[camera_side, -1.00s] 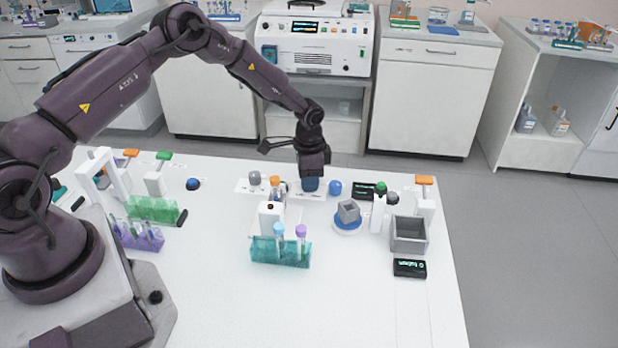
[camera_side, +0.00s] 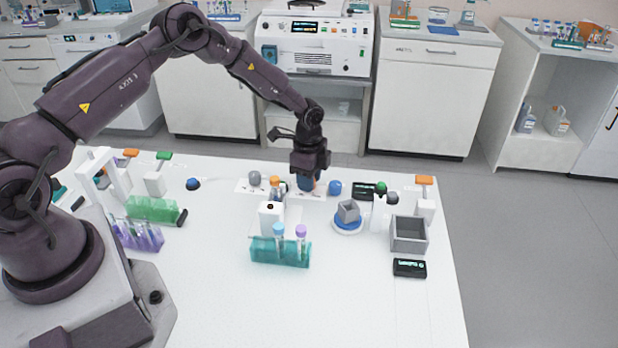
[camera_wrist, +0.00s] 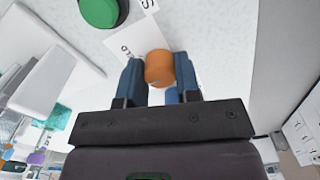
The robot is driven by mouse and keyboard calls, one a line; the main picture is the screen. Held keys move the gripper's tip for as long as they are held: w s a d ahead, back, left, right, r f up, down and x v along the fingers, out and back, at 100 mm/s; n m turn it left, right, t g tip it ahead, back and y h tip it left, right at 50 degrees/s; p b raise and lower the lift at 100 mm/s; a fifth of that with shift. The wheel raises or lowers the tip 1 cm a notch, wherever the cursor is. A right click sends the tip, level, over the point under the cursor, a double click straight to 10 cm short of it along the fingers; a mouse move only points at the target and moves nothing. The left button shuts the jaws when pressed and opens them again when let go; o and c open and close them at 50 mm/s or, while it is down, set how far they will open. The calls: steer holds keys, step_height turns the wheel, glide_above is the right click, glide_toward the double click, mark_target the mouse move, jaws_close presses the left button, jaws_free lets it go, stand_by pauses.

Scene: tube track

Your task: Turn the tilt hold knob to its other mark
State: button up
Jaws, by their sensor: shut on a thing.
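The tilt hold knob (camera_wrist: 159,68) is an orange cylinder in the wrist view, standing beside a white label (camera_wrist: 130,45) that partly reads "OLD". My gripper (camera_wrist: 161,82) has its two blue fingers on either side of the knob and is shut on it. In the side view my gripper (camera_side: 306,184) is down at the back of the white table, over a white label strip. The knob's pointer and the marks cannot be made out.
A green round button (camera_wrist: 100,8) is near the knob in the wrist view. In the side view a blue knob (camera_side: 335,188) is just right of my gripper, and a white device (camera_side: 270,219) and teal tube rack (camera_side: 266,250) stand in front.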

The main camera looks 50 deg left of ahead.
steer(key=m, duration=0.3)
steer(key=shift+m, duration=2.3)
steer(key=o, duration=0.9)
step_height(320, 180, up, 13)
